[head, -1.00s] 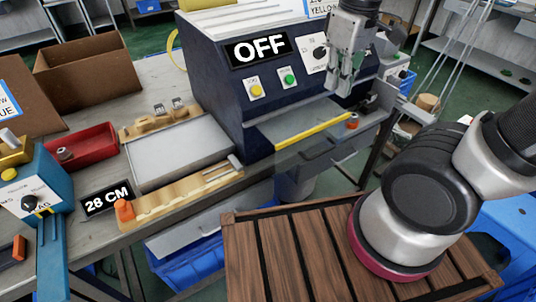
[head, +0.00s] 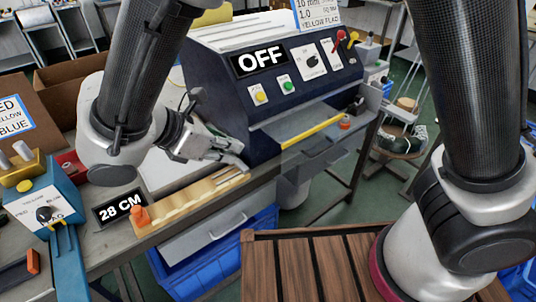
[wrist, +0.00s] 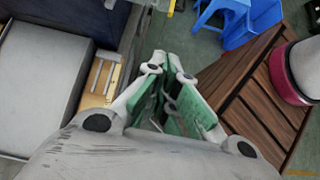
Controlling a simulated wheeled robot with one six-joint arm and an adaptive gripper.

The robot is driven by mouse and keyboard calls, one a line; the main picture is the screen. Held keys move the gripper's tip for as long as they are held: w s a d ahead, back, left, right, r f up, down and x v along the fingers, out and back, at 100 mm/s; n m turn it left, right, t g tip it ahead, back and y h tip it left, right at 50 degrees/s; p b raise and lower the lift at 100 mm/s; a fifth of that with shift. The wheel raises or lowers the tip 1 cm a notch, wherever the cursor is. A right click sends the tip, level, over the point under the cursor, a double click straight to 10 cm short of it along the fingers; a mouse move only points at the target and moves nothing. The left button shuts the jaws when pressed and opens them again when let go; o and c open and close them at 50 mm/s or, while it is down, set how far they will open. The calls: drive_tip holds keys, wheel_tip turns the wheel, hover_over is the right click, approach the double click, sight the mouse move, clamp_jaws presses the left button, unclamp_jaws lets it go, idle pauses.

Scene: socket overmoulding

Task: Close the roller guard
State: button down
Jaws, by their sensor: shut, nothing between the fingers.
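The dark blue machine (head: 232,85) stands on the bench with an "OFF" sign on its sloped front. A yellow bar (head: 315,130) runs along the front opening, with a see-through panel (head: 305,147) beside it that looks like the roller guard. The rollers cannot be made out. My gripper (head: 240,163) is at the machine's lower left front corner, left of the yellow bar and apart from it. Its fingers are together and empty above the wooden fixture. In the wrist view, the green-padded fingers (wrist: 172,60) show over the gap between bench and deck.
The wooden fixture (head: 185,203) with an orange block lies along the bench edge, beside the "28 CM" sign (head: 119,208). A blue device (head: 35,195) stands at left. Blue crates (head: 215,255) sit below the bench.

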drive_tip(key=w+d+r+x, duration=0.1)
drive_tip(key=r+x, duration=0.1)
drive_tip(key=x, duration=1)
drive_tip(key=shift+w+d+f, duration=0.25)
drive_tip(key=shift+d, duration=0.35)
